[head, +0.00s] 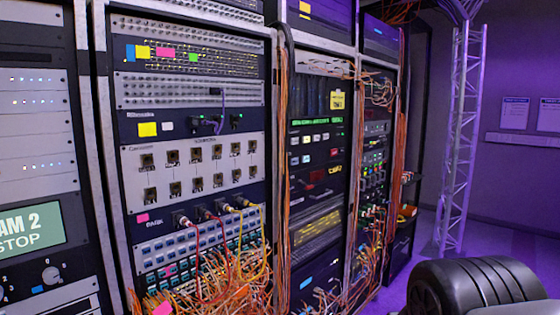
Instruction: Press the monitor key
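No label reading "monitor" is legible, so I cannot tell which key is the monitor key. A panel of pale blue and white keys (180,250) sits low in the middle rack, partly hidden by orange, red and yellow cables. Small lit buttons (307,158) in white, green and red show on black panels in the rack to its right. My gripper is not in view.
Dense orange cables (283,170) hang between the racks and bunch at the bottom. A white truss (463,140) stands at the right on purple floor (428,265). A black ribbed rounded body (470,287) fills the lower right corner. Papers (515,113) hang on the back wall.

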